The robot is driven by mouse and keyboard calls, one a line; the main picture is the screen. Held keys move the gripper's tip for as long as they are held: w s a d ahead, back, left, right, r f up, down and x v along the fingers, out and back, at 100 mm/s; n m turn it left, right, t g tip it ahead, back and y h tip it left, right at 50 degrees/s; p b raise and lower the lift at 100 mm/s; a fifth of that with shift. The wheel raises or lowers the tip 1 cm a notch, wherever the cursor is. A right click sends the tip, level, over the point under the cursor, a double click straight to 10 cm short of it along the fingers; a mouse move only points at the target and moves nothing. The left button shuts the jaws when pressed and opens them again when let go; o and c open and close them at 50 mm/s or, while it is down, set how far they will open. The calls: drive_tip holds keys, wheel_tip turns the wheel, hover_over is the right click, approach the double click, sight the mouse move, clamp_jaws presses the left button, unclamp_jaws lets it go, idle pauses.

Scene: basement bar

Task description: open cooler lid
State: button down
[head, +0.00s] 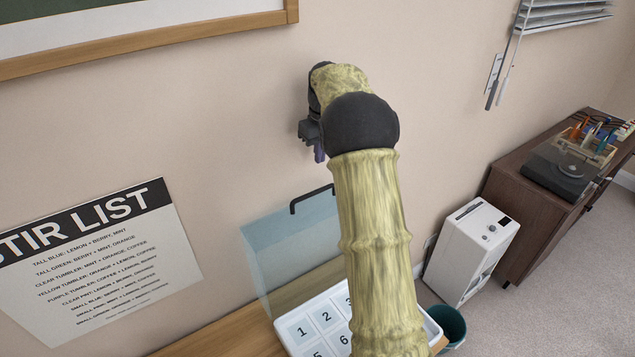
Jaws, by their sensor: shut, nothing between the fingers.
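The cooler lid (288,245) is a translucent blue panel with a black handle (304,203) at its top edge. It stands raised and roughly upright behind a white numbered tray-like body (281,318), close to the wall. My arm hides its right part and much of the white body. My gripper (318,152) is above the lid and its handle, near the wall, apart from both. Its short dark fingers point down, small in the picture, and are shut with nothing held.
A wooden surface (215,336) lies left of the white body. To the right are a dark bin (451,329), a white box with a knob (473,249) and a brown cabinet (530,222) with items on top. A stir list poster (100,265) hangs on the left wall.

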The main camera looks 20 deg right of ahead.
drive_tip(key=p, duration=0.4)
hover_over(318, 196)
wheel_tip(318, 196, down, 10)
drive_tip(key=shift+r, duration=0.25)
drive_tip(key=shift+f, duration=0.2)
drive_tip(key=shift+b, duration=0.45)
